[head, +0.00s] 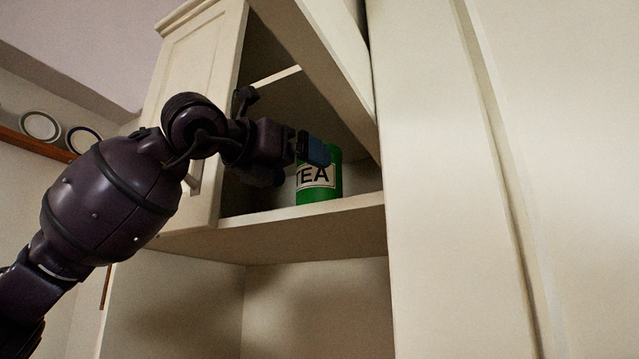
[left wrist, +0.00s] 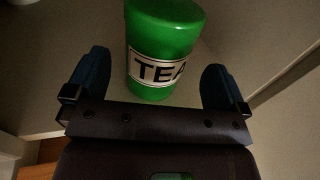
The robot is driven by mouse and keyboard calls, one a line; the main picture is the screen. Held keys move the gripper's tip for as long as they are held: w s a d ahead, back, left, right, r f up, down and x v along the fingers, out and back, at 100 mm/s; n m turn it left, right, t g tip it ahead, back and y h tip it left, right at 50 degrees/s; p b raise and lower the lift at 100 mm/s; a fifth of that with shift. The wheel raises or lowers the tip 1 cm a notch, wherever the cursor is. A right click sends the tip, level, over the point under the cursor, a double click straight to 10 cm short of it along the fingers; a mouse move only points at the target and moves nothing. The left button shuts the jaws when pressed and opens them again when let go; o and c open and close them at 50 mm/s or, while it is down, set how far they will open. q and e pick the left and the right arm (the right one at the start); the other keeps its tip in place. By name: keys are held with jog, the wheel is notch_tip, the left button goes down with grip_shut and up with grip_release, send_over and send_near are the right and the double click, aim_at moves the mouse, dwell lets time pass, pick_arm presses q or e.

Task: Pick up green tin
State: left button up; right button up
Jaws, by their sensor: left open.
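The green tin (head: 318,192) with a white TEA label stands upright on a shelf (head: 270,221) of the open cream cupboard. My left gripper (head: 300,162) is at the tin, covering part of its top and left side in the head view. In the left wrist view the tin (left wrist: 163,50) is between and just beyond the two blue fingers of my left gripper (left wrist: 158,85). The gripper is open, with gaps between the tin and both fingers. My right gripper is not in view.
A cupboard door (head: 188,120) is at the left of the opening and another raised panel (head: 325,60) is above right. A tall cream panel (head: 430,180) bounds the right side. Plates (head: 40,126) stand on a wooden shelf at the far left.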

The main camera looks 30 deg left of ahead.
pick_arm(q)
jog(key=x, duration=0.5)
jog(key=shift+a+r, duration=0.1)
jog(key=shift+r, duration=0.1)
jog(key=shift+c, duration=0.2)
jog(key=c, duration=1)
